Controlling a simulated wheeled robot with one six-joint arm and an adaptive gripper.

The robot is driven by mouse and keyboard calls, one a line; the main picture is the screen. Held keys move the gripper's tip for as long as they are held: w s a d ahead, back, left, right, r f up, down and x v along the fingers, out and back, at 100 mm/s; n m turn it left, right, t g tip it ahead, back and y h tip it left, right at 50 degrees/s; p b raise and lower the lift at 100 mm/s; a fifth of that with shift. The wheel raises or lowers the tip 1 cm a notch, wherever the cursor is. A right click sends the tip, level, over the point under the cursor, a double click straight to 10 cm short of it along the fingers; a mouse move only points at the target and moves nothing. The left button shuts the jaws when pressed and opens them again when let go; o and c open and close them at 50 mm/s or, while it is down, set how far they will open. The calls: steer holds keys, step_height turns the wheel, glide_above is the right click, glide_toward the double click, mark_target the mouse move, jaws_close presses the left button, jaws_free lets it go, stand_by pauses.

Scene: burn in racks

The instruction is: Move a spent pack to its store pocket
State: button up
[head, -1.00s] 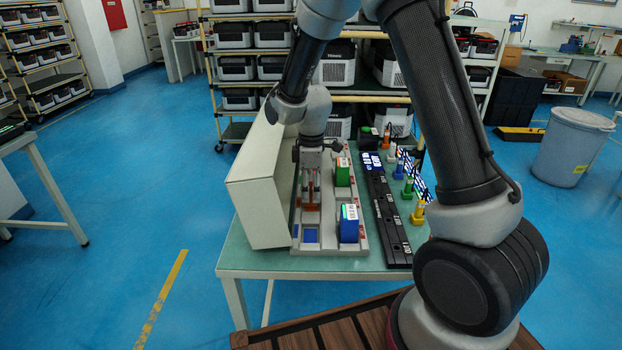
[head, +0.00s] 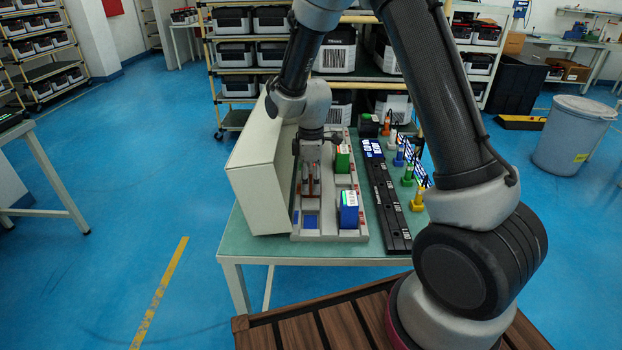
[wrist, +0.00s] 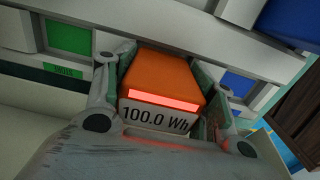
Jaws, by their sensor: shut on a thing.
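My gripper (head: 311,187) is shut on an orange pack (wrist: 165,78) with a lit red strip and a "100.0 Wh" label. The fingers grip its two sides in the wrist view. The pack is over the left row of the grey tray (head: 330,237), between a green pocket (wrist: 68,38) and a blue pocket (wrist: 236,84). The blue pocket also shows in the head view (head: 310,221), in front of my gripper. The pack's underside is hidden, so I cannot tell whether it is seated or held above the tray.
A green pack (head: 343,160) and a blue pack (head: 349,211) stand in the tray's right row. A tall pale box (head: 262,190) stands close on the left. A black slotted strip (head: 388,205) and several coloured plugs (head: 416,203) lie to the right. Shelves stand behind.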

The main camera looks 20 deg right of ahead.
steer(key=shift+f, duration=0.35)
steer(key=o, duration=1.5)
steer(key=shift+o, duration=0.2)
step_height(320, 180, up, 12)
steer(key=shift+r, duration=0.1)
